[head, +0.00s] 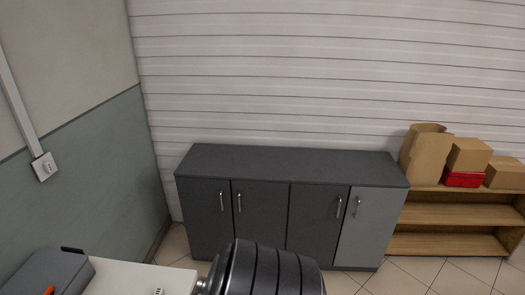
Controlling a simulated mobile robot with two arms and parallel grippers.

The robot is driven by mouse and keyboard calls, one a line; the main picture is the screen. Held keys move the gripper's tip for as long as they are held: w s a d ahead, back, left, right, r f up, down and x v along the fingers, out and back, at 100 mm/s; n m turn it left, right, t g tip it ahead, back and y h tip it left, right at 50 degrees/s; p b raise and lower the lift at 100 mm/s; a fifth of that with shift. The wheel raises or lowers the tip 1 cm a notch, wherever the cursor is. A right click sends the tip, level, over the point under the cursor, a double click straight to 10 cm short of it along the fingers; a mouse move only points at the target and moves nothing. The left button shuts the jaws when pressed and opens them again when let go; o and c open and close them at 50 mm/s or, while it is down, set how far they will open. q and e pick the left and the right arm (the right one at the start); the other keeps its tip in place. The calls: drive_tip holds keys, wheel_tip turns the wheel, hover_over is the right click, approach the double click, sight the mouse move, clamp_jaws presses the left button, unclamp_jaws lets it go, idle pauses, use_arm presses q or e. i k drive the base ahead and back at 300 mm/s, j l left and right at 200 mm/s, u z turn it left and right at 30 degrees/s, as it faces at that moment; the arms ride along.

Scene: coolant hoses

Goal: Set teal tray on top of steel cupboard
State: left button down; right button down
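The steel cupboard (292,165) stands against the far wall in the head view. It is low and wide, dark grey, with upright handles on its doors; the rightmost door is lighter grey. Its top is flat and bare. A dark ribbed form at the bottom middle hides part of its lower front. I see no teal tray in this view. Neither of my grippers is in view.
A wooden shelf (447,216) stands right of the cupboard, with cardboard boxes (468,155) and a red box (464,179) on top. At the lower left, a white surface (150,279) and a grey case (45,272) are near me. Tiled floor shows at the lower right.

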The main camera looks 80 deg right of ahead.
sight(290, 166)
drive_tip(key=k+z, duration=0.25)
drive_tip(key=k+l+z, duration=0.1)
drive_tip(key=z, duration=0.15)
drive_tip(key=k+z, duration=0.1)
drive_tip(key=z, duration=1.15)
drive_tip(key=i+l+z, duration=0.1)
drive_tip(key=z, duration=1.1)
drive_tip(key=i+j, duration=0.15)
drive_tip(key=i, duration=0.4)
drive_tip(key=i+j, duration=0.1)
drive_tip(key=i, duration=0.45)
drive_tip(key=i+j, duration=0.15)
drive_tip(key=i, duration=0.4)
drive_tip(key=i+j, duration=0.1)
drive_tip(key=i, duration=0.45)
drive_tip(key=i+j, duration=0.15)
drive_tip(key=i, duration=0.4)
drive_tip(key=l+z, duration=0.05)
